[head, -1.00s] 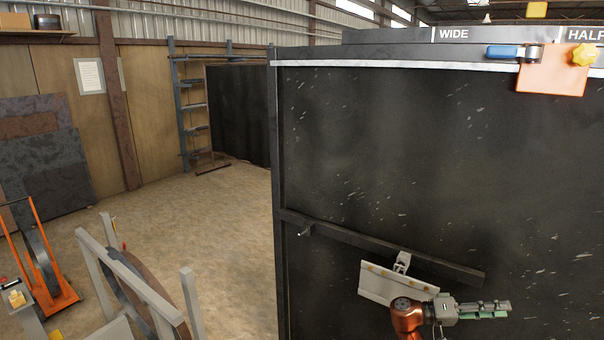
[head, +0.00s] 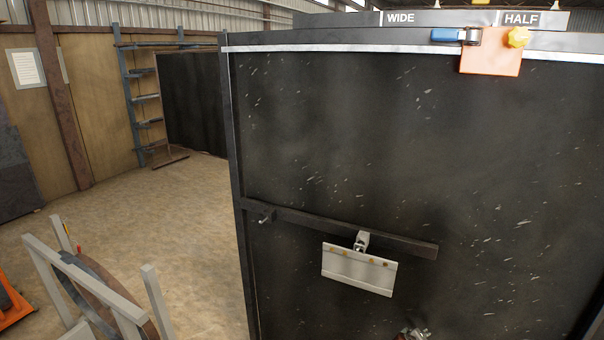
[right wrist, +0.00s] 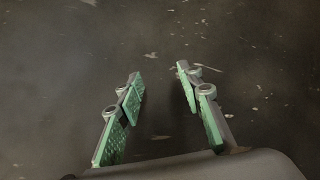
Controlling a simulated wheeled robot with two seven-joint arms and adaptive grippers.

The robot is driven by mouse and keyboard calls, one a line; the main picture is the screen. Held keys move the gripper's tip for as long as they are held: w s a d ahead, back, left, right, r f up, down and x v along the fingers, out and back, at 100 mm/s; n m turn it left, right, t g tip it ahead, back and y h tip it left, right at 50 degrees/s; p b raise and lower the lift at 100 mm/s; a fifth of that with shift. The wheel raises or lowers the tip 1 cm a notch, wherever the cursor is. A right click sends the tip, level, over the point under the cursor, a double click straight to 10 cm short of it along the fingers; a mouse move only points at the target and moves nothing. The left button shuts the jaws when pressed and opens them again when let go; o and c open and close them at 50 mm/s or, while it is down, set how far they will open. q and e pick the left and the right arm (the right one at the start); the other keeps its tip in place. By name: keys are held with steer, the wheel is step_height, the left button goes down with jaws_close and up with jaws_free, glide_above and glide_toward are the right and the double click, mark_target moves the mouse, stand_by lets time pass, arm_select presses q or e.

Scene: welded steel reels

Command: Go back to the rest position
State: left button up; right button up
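My right gripper (right wrist: 160,76) shows in the right wrist view. Its two green-padded fingers are apart, with nothing between them, in front of a dark scuffed surface. In the head view only a small piece of an arm shows at the bottom edge, below the pale plate; no fingers can be made out there. My left gripper is in neither view.
A large dark panel (head: 400,150) fills the right of the head view. It carries a dark bar (head: 330,222), a pale plate (head: 360,270) and an orange plate (head: 490,58) at the top. A grey-framed reel stand (head: 42,262) is lower left, with open floor (head: 190,215) between.

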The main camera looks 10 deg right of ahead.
steer(key=w+a+r+n+t+y, duration=0.1)
steer(key=w+a+r+t+y, duration=0.2)
steer(key=w+a+t+y, duration=0.6)
steer(key=s+a+f+m+g+h, duration=0.1)
steer(key=s+a+f+g, duration=0.25)
steer(key=s+f, duration=1.3)
steer(key=s+a+f+g+h, duration=0.15)
steer(key=s+f+g, duration=0.35)
steer(key=s+f, duration=1.15)
steer(key=s+a+f+g+y, duration=0.1)
steer(key=s+a+f+g, duration=0.15)
steer(key=s+f, duration=0.75)
steer(key=s+a+f+m+g, duration=0.1)
steer(key=s+a, duration=0.3)
steer(key=s, duration=1.5)
steer(key=s+a+f+g+y, duration=0.1)
steer(key=s+a+f+g, duration=0.15)
steer(key=s+f, duration=0.75)
steer(key=s+f+b, duration=0.2)
steer(key=f+b, duration=0.5)
steer(key=b, duration=0.2)
steer(key=s+f+b, duration=0.3)
steer(key=f+b, duration=0.4)
steer(key=b, duration=0.3)
steer(key=shift+a+f, duration=0.25)
steer(key=shift+a, duration=0.05)
